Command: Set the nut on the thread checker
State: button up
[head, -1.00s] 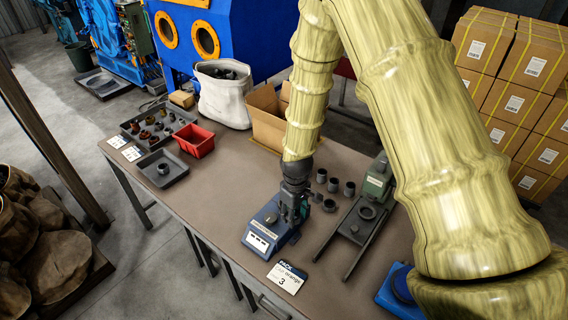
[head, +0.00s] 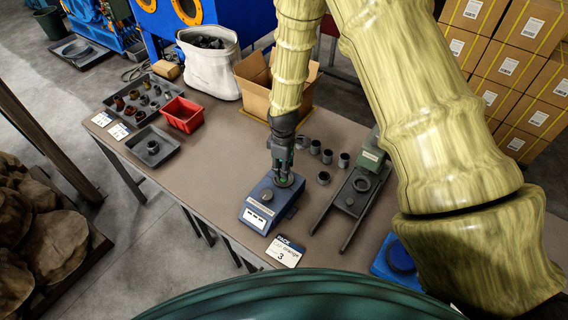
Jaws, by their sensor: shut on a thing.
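The blue box-shaped device (head: 256,207) with a pale label and a white front panel, which I take to be the thread checker, sits near the table's front edge. A dark round post (head: 266,196) stands on its top. My gripper (head: 284,178) points down at the rear right part of this device, behind the post. It is shut on a small dark thing, probably the nut, which is mostly hidden by the fingers. I cannot tell whether that thing touches the device.
Several dark rings and sleeves (head: 327,156) stand to the right, beside a green-topped fixture with rails (head: 350,202). A red bin (head: 182,114), dark trays (head: 153,146) and an open carton (head: 254,84) lie left and behind. A card (head: 284,252) lies in front.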

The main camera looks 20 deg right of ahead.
jog(key=shift+f+b, duration=0.7)
jog(key=shift+f, duration=0.85)
jog(key=shift+s+f, duration=0.15)
jog(key=shift+f, duration=0.35)
dwell(0.6)
jog(key=o, duration=0.9)
jog(key=shift+d+r, duration=0.1)
jog(key=shift+r+p, duration=2.95)
jog(key=shift+r, duration=2.45)
